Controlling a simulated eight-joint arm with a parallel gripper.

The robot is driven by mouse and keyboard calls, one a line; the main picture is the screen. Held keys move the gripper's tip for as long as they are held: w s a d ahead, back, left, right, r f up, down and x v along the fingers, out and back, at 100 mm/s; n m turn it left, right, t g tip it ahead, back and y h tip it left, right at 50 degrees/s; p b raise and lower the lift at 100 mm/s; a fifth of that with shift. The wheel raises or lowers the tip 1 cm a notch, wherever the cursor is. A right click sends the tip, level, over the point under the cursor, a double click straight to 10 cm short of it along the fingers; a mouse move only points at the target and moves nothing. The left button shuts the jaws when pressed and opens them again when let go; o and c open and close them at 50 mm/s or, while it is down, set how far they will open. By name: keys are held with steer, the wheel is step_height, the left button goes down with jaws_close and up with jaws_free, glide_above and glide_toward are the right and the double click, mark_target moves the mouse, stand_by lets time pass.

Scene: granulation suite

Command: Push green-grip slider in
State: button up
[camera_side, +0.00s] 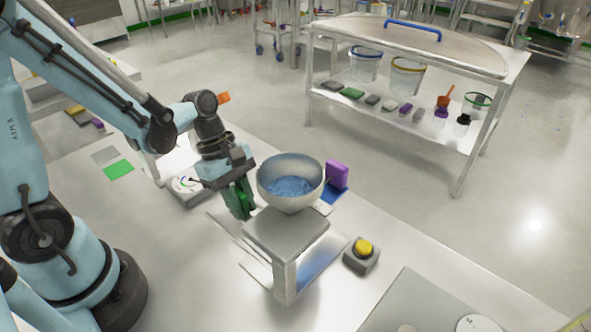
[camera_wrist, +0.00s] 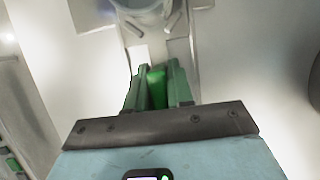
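My gripper (camera_side: 240,199) has dark green fingers and points down just left of a steel bowl (camera_side: 290,170) of blue powder. In the wrist view, my gripper (camera_wrist: 158,72) has a bright green grip (camera_wrist: 157,90) between its fingers, with no clear gap on either side. The green-grip slider's plate is mostly hidden by the fingers, and its grip cannot be told from the fingers in the side view. The bowl sits at a grey stand (camera_side: 287,232), and its underside shows at the top of the wrist view (camera_wrist: 143,14).
A purple grip (camera_side: 337,174) on a blue plate stands right of the bowl. A grey box with a yellow button (camera_side: 363,246) is right of the stand. A green square (camera_side: 118,169) lies at the table's left. Behind, a shelf table (camera_side: 440,129) holds small items.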

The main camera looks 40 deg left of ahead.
jaws_close()
steer(key=shift+d, duration=0.1)
steer(key=shift+d, duration=1.3)
steer(key=o, duration=0.6)
jaws_free()
steer(key=shift+a+r, duration=0.1)
steer(key=shift+v, duration=5.95)
